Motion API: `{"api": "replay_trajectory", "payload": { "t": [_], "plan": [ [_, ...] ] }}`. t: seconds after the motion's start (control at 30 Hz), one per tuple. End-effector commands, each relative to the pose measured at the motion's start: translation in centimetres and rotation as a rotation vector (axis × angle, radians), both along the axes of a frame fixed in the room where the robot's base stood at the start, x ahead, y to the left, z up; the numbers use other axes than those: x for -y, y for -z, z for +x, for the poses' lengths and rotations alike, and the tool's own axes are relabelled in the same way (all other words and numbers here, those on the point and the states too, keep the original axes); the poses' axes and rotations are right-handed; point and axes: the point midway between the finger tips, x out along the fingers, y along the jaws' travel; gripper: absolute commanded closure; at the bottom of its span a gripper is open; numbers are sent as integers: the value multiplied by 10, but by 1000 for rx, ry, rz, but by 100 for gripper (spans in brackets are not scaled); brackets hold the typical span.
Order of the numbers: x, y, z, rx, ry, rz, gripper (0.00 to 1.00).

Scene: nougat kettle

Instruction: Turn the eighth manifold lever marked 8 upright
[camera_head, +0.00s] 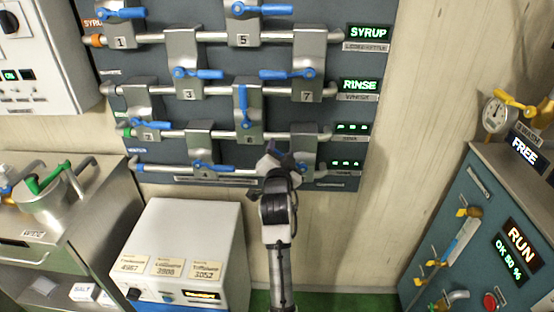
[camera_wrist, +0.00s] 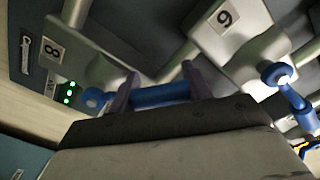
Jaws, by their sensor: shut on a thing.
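The eighth manifold valve (camera_head: 306,142) is at the lower right of the dark panel, and its plate marked 8 (camera_wrist: 53,51) is clear in the wrist view. Its blue lever (camera_wrist: 163,95) lies roughly level, reaching left from the valve in the head view. My gripper (camera_head: 272,152) is at the panel just left of this valve. In the wrist view my gripper (camera_wrist: 160,90) has its two fingers on either side of the blue lever, shut on it. In the head view my gripper hides most of the lever.
Lever 6 (camera_head: 243,102) stands upright above and to the left. Lever 4 (camera_head: 213,167) lies level to the left on the bottom pipe. A white box (camera_head: 190,245) stands below left. A teal cabinet with a RUN display (camera_head: 519,243) is at right. Bare wall lies between.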

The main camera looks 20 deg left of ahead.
Motion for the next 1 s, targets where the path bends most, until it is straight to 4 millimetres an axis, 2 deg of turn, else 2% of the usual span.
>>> {"api": "replay_trajectory", "payload": {
  "t": [0.5,1.0],
  "plan": [
    [29,-24,8,-134,0,471,92],
    [55,-31,16,-231,-1,807,92]
  ]
}}
